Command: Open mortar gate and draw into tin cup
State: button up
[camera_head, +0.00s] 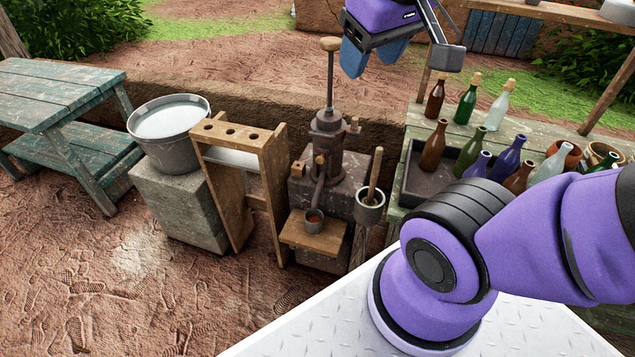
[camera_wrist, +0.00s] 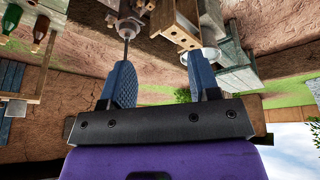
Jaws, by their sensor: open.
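A dark iron pump-like body (camera_head: 328,135) stands on a stone block, with a tall rod and a wooden knob (camera_head: 331,44) on top. A spout (camera_head: 319,185) slopes down its front, with small wooden knobs near it; I cannot tell which one works the gate. A small grey tin cup (camera_head: 314,220) stands on a wooden shelf (camera_head: 308,240) under the spout; its inside looks reddish brown. My gripper (camera_head: 372,62) is open and empty, high behind and right of the rod. In the wrist view, my gripper's fingers (camera_wrist: 162,78) are spread, with the rod (camera_wrist: 126,48) beyond them.
A grey pot with a wooden stick (camera_head: 369,205) is right of the pump. A wooden rack (camera_head: 235,135) and a metal tub (camera_head: 168,145) stand left. Several bottles (camera_head: 434,145) crowd the right bench. A blue-green picnic table (camera_head: 60,95) is far left. Ground at front left is free.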

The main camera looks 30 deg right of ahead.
aim_at(320, 161)
jog(key=w+d+f+n+g+h, duration=0.2)
jog(key=w+d+f+n+h, duration=0.1)
jog(key=w+f+h, duration=0.3)
jog(key=w+d+f+n+g+h, duration=0.2)
jog(key=w+d+f+n+h, duration=0.15)
jog(key=w+f, duration=0.45)
jog(key=w+d+f+n+g+h, duration=0.2)
jog(key=w+d+f+n+h, duration=0.2)
jog(key=w+f, duration=0.3)
jog(key=w+a+f+n+t, duration=0.25)
jog(key=f+n+t, duration=0.4)
jog(key=f, duration=0.85)
jog(key=w+a+f+n+t, duration=0.25)
jog(key=f+n+t, duration=0.45)
jog(key=f, duration=0.8)
jog(key=shift+n+g, duration=0.45)
jog(key=shift+n, duration=0.15)
jog(key=x, duration=1.2)
jog(key=shift+a+r, duration=0.1)
jog(key=shift+r, duration=0.25)
